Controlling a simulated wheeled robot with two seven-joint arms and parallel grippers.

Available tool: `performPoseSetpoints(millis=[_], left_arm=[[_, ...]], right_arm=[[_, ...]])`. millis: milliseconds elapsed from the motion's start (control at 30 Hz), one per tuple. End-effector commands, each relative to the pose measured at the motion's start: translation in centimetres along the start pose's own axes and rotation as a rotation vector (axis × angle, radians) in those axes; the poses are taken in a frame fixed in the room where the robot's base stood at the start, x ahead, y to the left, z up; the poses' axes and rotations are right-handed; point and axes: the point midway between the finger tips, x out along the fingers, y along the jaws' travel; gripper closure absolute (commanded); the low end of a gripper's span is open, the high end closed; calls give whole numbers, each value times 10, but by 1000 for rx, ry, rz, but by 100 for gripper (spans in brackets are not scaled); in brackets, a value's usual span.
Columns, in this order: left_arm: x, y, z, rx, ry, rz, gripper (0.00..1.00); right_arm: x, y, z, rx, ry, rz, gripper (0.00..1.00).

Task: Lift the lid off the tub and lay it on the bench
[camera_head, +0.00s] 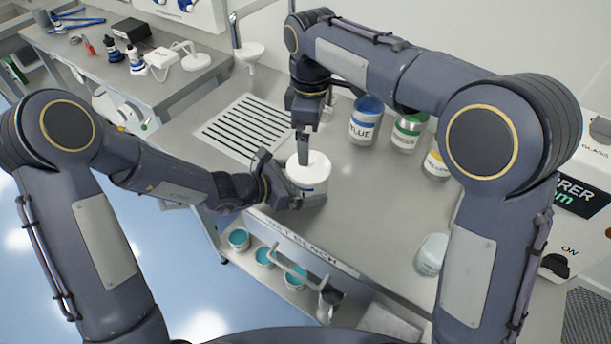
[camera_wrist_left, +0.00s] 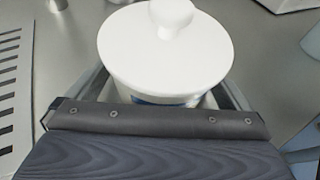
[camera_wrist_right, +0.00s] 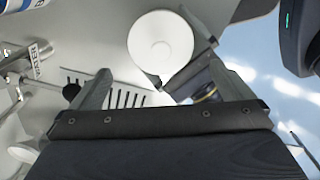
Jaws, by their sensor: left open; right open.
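The white tub (camera_head: 313,188) stands near the front edge of the bench (camera_head: 375,225). Its round white lid (camera_head: 316,170) is on top, and in the left wrist view the lid (camera_wrist_left: 165,50) shows a raised knob. My left gripper (camera_head: 291,186) is open, low beside the tub, with a finger on either side of it; I cannot tell whether they touch it. My right gripper (camera_head: 304,158) is open and points down above the lid, with nothing between its fingers. In the right wrist view the lid (camera_wrist_right: 161,48) lies beyond the fingertips. The right gripper hides the knob in the head view.
Blue (camera_head: 366,120), green (camera_head: 406,132) and yellow-labelled (camera_head: 437,162) jars stand behind the tub. A slotted drain (camera_head: 247,126) lies to the left. A clear container (camera_head: 431,255) is at the front right. Bare bench lies between the tub and that container.

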Motion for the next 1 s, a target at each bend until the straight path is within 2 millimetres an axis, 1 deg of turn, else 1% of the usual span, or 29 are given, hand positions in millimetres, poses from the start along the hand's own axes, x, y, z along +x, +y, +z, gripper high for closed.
performPoseSetpoints(millis=[167, 600, 733, 833, 967, 1000], left_arm=[[0, 0, 0, 0, 0, 0, 0], [0, 0, 0, 0, 0, 0, 58], [0, 0, 0, 0, 0, 0, 58], [0, 0, 0, 0, 0, 0, 58], [0, 0, 0, 0, 0, 0, 58], [0, 0, 0, 0, 0, 0, 58]], right_arm=[[0, 0, 0, 0, 0, 0, 0], [0, 0, 0, 0, 0, 0, 0], [-1, 0, 0, 19, 0, 2, 0], [-3, -1, 0, 96, 1, 8, 0], [-10, -4, -1, 317, 4, 26, 0], [-13, -5, -1, 407, 7, 33, 0]])
